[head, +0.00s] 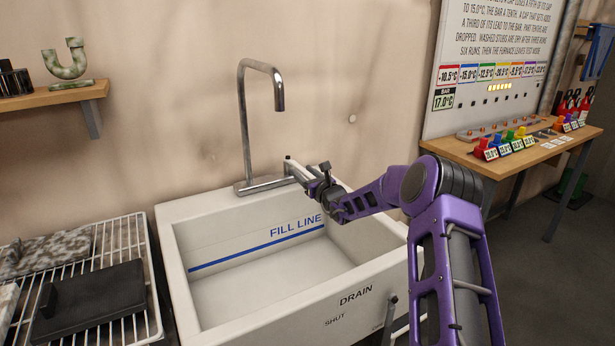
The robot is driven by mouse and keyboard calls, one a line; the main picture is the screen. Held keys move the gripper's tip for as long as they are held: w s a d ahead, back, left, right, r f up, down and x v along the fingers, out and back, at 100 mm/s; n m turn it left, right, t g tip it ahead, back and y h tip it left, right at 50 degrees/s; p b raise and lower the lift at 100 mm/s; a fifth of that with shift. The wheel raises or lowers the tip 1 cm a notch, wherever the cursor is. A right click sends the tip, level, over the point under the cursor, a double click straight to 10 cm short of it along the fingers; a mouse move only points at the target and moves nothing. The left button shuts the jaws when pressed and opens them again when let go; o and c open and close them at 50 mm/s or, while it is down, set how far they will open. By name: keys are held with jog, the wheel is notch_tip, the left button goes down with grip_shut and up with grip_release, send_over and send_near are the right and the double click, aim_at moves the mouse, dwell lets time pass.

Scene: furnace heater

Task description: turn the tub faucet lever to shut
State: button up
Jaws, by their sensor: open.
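The tub (180,262) is a white basin with a blue fill line inside. A tall bent metal faucet (245,120) rises behind it from a flat metal base (256,185). The faucet lever (294,169) is a pale bar at the right end of that base, just left of my gripper. My gripper (313,178) is open at the back right of the tub. It overlaps the lever's right part in the picture; I cannot tell whether they touch. No water stream shows at the spout.
A drain handle (389,318) stands at the tub's front right, near the DRAIN and SHUT labels. A wire rack (140,235) with dark slabs is left of the tub. A wooden bench (487,160) with coloured caps stands at the right. A shelf (60,96) juts out upper left.

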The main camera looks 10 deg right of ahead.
jog(key=p+v, duration=0.1)
jog(key=v, duration=1.6)
jog(key=shift+s, duration=0.2)
jog(key=shift+d, duration=0.1)
